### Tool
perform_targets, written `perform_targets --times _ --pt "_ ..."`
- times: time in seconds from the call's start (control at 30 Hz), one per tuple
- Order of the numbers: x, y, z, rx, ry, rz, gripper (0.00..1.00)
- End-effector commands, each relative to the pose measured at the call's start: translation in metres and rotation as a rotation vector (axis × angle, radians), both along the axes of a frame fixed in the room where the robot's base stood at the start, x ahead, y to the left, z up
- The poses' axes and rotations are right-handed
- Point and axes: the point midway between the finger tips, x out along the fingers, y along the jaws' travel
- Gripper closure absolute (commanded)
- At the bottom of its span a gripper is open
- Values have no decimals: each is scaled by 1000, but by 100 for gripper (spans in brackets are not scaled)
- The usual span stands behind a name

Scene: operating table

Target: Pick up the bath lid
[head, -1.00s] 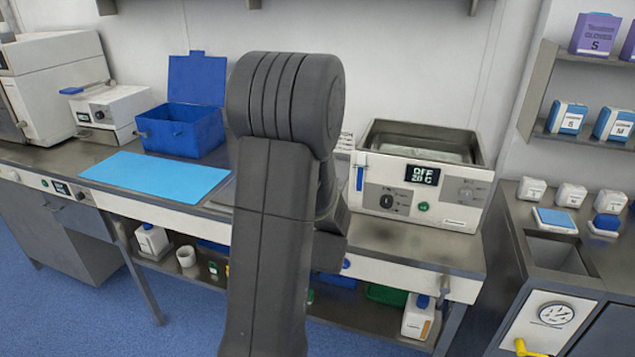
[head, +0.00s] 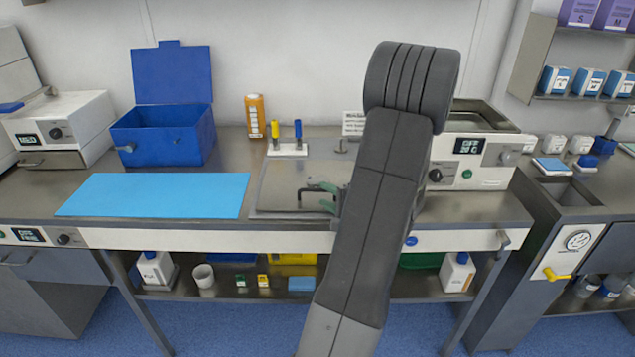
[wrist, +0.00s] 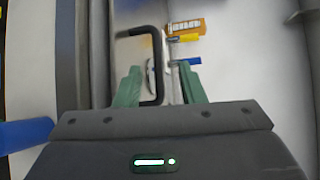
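The bath lid (head: 280,182) is a flat grey metal plate lying on the bench, right of the blue mat; my arm hides its right part. Its dark bar handle (wrist: 157,65) shows in the wrist view, reaching between my fingers. My gripper (head: 327,196) is at the lid's right part, close to the handle. In the wrist view, its green fingers (wrist: 159,84) are apart, and I cannot tell whether either touches the handle. The white water bath (head: 480,165) stands right of my arm, partly hidden, its top open.
A blue mat (head: 150,195) lies left of the lid, with an open blue box (head: 165,135) behind it. Behind the lid are a stand with yellow and blue handles (head: 287,148) and an orange bottle (head: 255,117). A shelf of containers runs below the bench.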

Motion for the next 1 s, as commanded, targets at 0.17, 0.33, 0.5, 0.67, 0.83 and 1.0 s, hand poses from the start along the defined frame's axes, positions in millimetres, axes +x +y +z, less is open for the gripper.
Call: perform_targets --times 0.17,0.33,0.5,0.67,0.83,1.0 --pt "18 15 -5 0 2 4 64" --pt "27 23 -8 0 1 2 64" --pt "28 23 -8 0 0 1 64" --pt "28 23 -8 0 0 1 87" --pt "28 22 -8 0 0 1 100" --pt "28 22 -7 0 -1 1 100"
